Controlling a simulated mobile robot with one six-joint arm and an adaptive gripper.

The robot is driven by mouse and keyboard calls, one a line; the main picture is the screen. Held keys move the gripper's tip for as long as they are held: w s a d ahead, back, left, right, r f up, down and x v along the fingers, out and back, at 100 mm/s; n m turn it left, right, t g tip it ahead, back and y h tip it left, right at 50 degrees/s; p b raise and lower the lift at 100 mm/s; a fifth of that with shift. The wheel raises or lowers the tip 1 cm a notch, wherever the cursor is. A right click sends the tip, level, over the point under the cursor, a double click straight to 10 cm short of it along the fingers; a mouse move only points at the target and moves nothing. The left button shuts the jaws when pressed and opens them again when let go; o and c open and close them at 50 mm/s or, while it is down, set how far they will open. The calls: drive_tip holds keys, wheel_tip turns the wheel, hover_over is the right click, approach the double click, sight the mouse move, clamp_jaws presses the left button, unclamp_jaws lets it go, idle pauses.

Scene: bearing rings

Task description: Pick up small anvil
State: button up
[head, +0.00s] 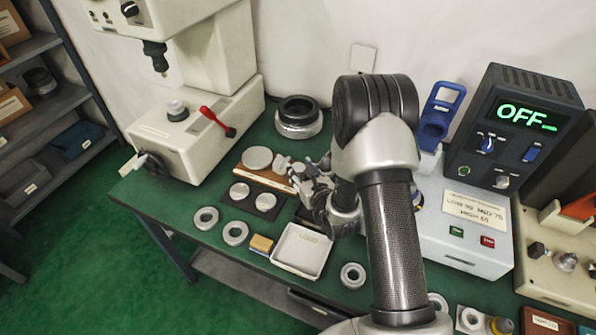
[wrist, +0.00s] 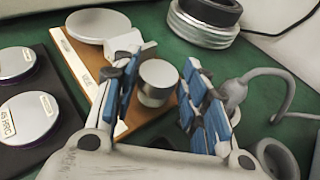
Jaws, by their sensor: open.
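A small silver cylinder, which I take as the small anvil (wrist: 157,84), stands upright on a wooden board (wrist: 73,62) in the wrist view. My gripper (wrist: 162,68) is open, with one blue-padded finger left of the cylinder and one right of it. A gap shows at the cylinder's right side; I cannot tell if the left finger touches it. A wide round anvil (wrist: 97,24) and a pale block (wrist: 135,42) share the board. In the head view my gripper (head: 312,176) is over the right end of the board (head: 246,168), largely hiding the small anvil.
Two labelled discs on a dark mat (head: 234,202) lie left of the gripper. A white tray (head: 290,268) is in front. A dark-topped metal ring stack (head: 299,120) stands behind. The tester (head: 190,140) with a red lever is at left, the control box (head: 465,225) at right.

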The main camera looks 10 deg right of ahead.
drive_tip(key=shift+c, duration=0.5)
drive_tip(key=c, duration=0.8)
drive_tip(key=shift+c, duration=0.3)
drive_tip(key=shift+r, duration=0.1)
